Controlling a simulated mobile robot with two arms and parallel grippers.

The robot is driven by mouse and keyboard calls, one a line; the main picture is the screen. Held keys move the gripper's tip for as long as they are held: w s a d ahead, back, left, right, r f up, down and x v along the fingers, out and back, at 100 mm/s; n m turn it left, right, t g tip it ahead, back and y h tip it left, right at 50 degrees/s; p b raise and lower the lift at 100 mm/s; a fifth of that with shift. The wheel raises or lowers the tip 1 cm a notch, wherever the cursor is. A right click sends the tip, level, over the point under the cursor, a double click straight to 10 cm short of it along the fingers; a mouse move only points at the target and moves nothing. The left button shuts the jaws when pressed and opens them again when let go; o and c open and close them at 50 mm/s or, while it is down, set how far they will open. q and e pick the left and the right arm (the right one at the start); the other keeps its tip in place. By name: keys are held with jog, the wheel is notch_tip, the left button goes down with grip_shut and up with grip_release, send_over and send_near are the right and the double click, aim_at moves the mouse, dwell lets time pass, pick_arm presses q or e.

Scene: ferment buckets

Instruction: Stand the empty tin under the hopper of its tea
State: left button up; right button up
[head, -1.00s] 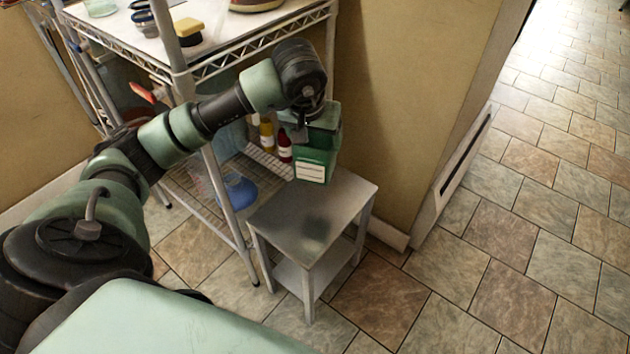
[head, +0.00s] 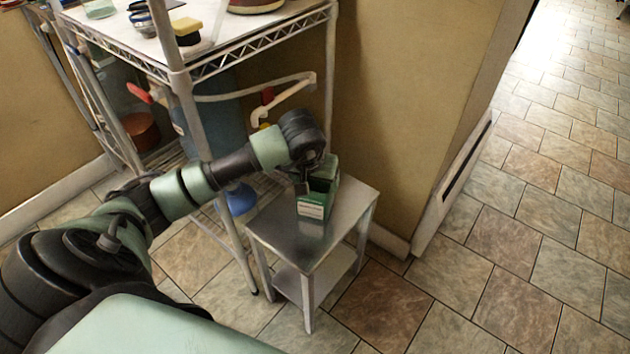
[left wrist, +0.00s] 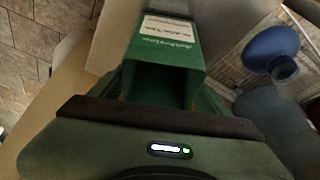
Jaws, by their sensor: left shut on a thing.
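The tin (head: 313,208) is a green box with a white label too small to read. Its open top shows a dark inside. My left gripper (head: 308,180) is shut on its upper part, from the far left side. The tin is upright, on or just above the small metal table (head: 275,235); I cannot tell whether it touches. In the left wrist view the tin (left wrist: 165,70) juts out from my gripper, its label in sight. I cannot make out a tea hopper in either view. My right gripper is not in view.
A wire shelf rack (head: 205,130) stands behind and left of the table, with a yellow sponge (head: 186,30) on top. A blue bulbous thing (head: 241,198) is low by the rack. A wall (head: 400,110) is behind the table. Tiled floor (head: 470,280) is clear at right.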

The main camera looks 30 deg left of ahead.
pick_arm(q)
jog(key=shift+f, duration=0.15)
jog(key=o, duration=2)
jog(key=shift+c, duration=0.2)
